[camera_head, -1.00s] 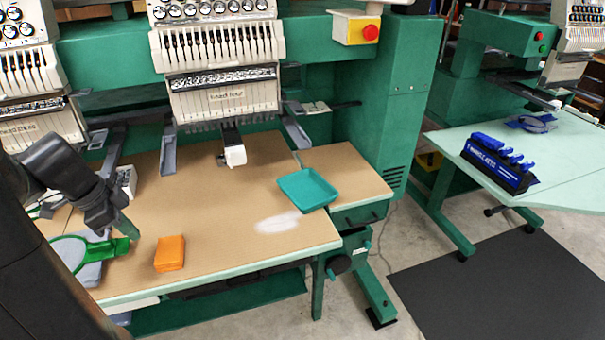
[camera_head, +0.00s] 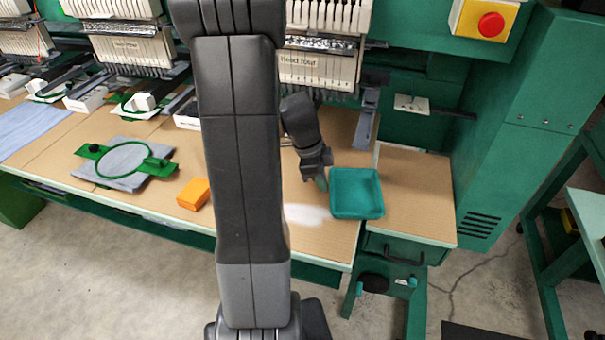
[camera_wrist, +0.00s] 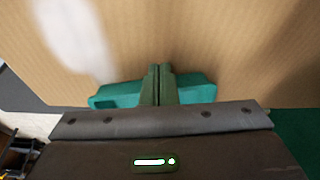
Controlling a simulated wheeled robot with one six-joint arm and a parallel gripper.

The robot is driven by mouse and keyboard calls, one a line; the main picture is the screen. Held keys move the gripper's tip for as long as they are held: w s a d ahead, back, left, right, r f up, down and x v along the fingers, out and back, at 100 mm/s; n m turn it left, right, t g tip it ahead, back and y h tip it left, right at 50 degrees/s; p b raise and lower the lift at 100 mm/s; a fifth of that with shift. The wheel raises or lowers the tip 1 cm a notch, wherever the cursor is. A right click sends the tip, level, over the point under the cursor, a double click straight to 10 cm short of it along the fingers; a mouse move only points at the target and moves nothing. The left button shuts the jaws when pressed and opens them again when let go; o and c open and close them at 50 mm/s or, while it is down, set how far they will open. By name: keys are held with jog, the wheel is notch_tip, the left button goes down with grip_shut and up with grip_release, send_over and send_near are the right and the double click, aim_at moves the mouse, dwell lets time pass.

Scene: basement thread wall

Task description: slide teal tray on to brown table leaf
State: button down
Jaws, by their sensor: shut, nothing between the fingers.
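The teal tray (camera_head: 357,194) is a shallow square tray at the right end of the main tabletop (camera_head: 330,238). Its right side reaches the seam with the brown table leaf (camera_head: 418,195), which lies to its right. My gripper (camera_head: 322,184) is shut and empty, pointing down beside the tray's left side. In the wrist view my shut fingertips (camera_wrist: 160,70) stand in front of the middle of the tray (camera_wrist: 117,93) and hide part of it. I cannot tell whether they touch it.
An orange block (camera_head: 194,194) and a green hoop on grey cloth (camera_head: 123,161) lie to the left. Embroidery heads (camera_head: 320,70) hang behind the tabletop. A green machine cabinet (camera_head: 510,160) stands right of the leaf. The leaf's top is clear.

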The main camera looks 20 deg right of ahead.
aim_at(343, 192)
jog(key=shift+s+d, duration=0.15)
jog(key=shift+d, duration=0.25)
jog(key=d, duration=0.1)
jog(key=s+d+b, duration=0.1)
jog(key=shift+d+f, duration=0.15)
jog(key=shift+d, duration=0.15)
jog(key=shift+s+d, duration=0.25)
jog(key=shift+d, duration=0.25)
